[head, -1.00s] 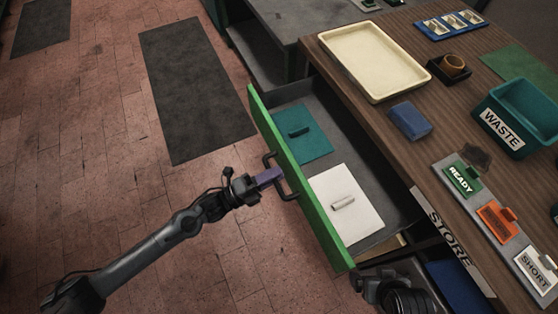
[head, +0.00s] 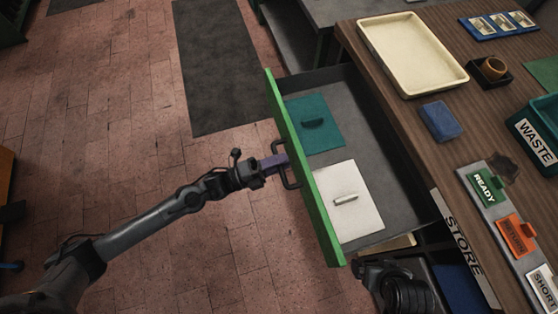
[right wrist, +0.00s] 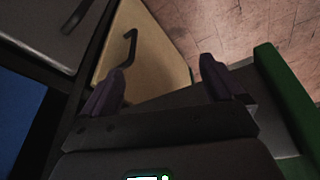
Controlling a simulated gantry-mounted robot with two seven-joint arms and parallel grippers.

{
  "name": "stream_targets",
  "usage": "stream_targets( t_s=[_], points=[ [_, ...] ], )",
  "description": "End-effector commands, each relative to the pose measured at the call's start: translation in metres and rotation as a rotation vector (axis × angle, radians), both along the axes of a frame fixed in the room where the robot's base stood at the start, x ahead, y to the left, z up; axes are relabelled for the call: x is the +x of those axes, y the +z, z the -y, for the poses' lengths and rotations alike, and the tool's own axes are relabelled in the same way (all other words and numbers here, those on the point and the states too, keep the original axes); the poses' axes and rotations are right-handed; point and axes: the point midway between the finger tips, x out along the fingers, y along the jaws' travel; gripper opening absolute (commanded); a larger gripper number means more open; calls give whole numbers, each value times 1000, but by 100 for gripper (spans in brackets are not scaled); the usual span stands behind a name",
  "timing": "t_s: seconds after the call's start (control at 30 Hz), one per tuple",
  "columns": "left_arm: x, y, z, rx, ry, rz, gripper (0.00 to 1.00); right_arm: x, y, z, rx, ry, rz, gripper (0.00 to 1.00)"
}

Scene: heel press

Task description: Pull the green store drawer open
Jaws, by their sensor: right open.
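The green store drawer (head: 303,180) stands well out from the wooden bench, under the STORE label (head: 463,246). Its grey inside holds a teal panel (head: 328,138) and a white panel (head: 362,210), each with a small grip. My left gripper (head: 274,163), with purple fingers, is at the black handle (head: 288,178) on the drawer's green front and appears closed on it; the fingertips are partly hidden. My right gripper (right wrist: 160,82) is open and empty, low beside the drawer's near end. The green front's edge (right wrist: 285,100) shows at the right in the right wrist view.
A tan drawer front with a black handle (right wrist: 130,48) lies below, before the right fingers. On the bench are a cream tray (head: 373,58), a blue block (head: 441,121) and a teal WASTE bin (head: 526,137). Floor left of the drawer is clear.

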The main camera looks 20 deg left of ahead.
Motion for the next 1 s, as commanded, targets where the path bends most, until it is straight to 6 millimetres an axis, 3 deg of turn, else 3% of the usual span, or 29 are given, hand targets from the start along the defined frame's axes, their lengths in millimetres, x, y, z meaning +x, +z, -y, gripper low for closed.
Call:
stream_targets(
  t_s=[0.37, 0.8, 1.0],
  points=[
    [-6, -2, -9, 1, 2, -1, 38, 1, 3, -1, 3, -2, 2, 95],
    [-44, -15, -68, 2, 1, -3, 38, 1, 14, 1, -5, 4, 2, 95],
    [-55, -19, -84, 1, 1, -1, 38, 1, 16, 1, -7, 5, 2, 95]
  ],
)
